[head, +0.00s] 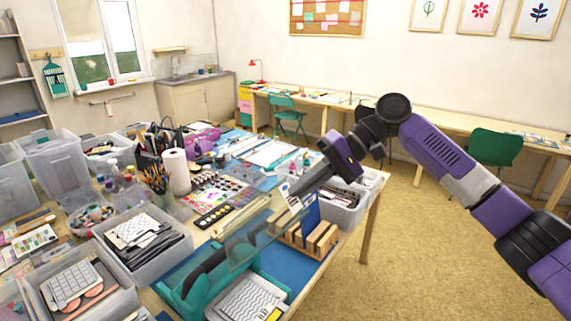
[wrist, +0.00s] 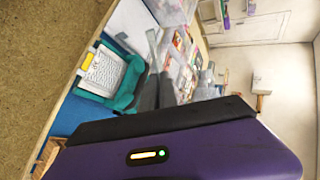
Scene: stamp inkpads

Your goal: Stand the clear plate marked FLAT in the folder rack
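My gripper (head: 291,198) reaches over the table from the right, its fingers closed on the upper edge of a clear plate (head: 246,240). The plate is see-through with a faint green tint, tilted, and hangs over the teal bin; I cannot read a mark on it. In the wrist view my fingers (wrist: 158,92) show dark grey, and the plate is hard to make out there. The wooden folder rack (head: 318,240) stands on the blue mat, right of the plate, with several slots. A blue panel (head: 311,209) stands upright at its back.
A clear bin (head: 349,216) stands behind the rack. Paint palettes (head: 215,190) lie mid-table.

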